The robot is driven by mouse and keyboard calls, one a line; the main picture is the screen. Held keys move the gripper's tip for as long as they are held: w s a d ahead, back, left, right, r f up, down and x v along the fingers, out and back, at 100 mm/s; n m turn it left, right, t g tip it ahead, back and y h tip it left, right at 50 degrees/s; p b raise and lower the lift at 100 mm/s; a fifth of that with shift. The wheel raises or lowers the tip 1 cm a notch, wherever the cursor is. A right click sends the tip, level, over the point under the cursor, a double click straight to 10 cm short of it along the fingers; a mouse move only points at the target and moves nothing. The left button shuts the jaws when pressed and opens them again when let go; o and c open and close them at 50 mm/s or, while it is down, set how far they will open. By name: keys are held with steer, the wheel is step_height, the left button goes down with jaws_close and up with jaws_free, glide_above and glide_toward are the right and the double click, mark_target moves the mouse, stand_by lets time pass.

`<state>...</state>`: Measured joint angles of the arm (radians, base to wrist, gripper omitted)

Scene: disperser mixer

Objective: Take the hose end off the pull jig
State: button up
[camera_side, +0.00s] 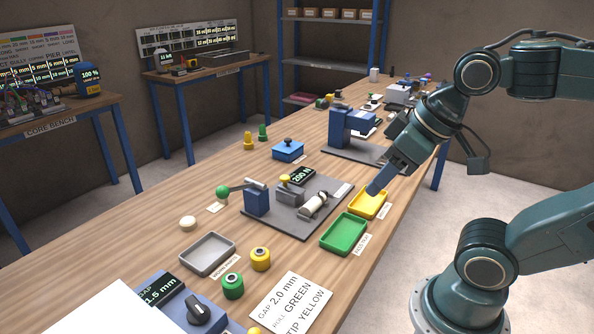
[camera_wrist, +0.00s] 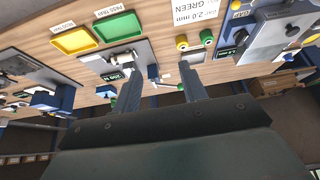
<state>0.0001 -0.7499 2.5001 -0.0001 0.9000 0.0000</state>
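The pull jig is a dark grey plate (camera_side: 290,225) on the wooden bench, with a blue block, a lever with a green ball (camera_side: 222,192) and a "200 N" display (camera_side: 302,175). A pale cylinder that looks like the hose end (camera_side: 314,205) lies on the jig's right side; it also shows in the wrist view (camera_wrist: 122,58). Whether it is clamped cannot be told. My gripper (camera_side: 373,191) appears over the yellow tray, right of the jig and apart from the hose end. In the wrist view my gripper (camera_wrist: 158,70) has its fingers wide apart and nothing between them.
A yellow tray (camera_side: 385,209) and a green tray (camera_side: 361,243) lie right of the jig. A grey tray (camera_side: 189,270), green roller (camera_side: 232,292) and yellow roller (camera_side: 260,266) stand in front. A blue device (camera_side: 338,126) stands behind.

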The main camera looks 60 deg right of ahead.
steer(key=shift+o, duration=0.2)
steer(key=shift+w, duration=0.1)
steer(key=w+d+m+g, duration=0.3)
steer(key=w+d+m, duration=0.55)
steer(key=w, duration=0.45)
steer(key=w+d+f+m+g, duration=0.2)
steer(key=w+d+f+m, duration=0.7)
steer(key=d, duration=0.4)
steer(key=shift+w+d+f+g, duration=0.2)
steer(key=shift+w+f+g, duration=0.1)
steer(key=shift+f, duration=0.15)
steer(key=shift+m, duration=0.25)
glide_above(323, 192)
step_height(323, 192, down, 8)
steer(key=shift+r, duration=0.15)
steer(key=shift+w+f, duration=0.1)
steer(key=shift+f, duration=0.35)
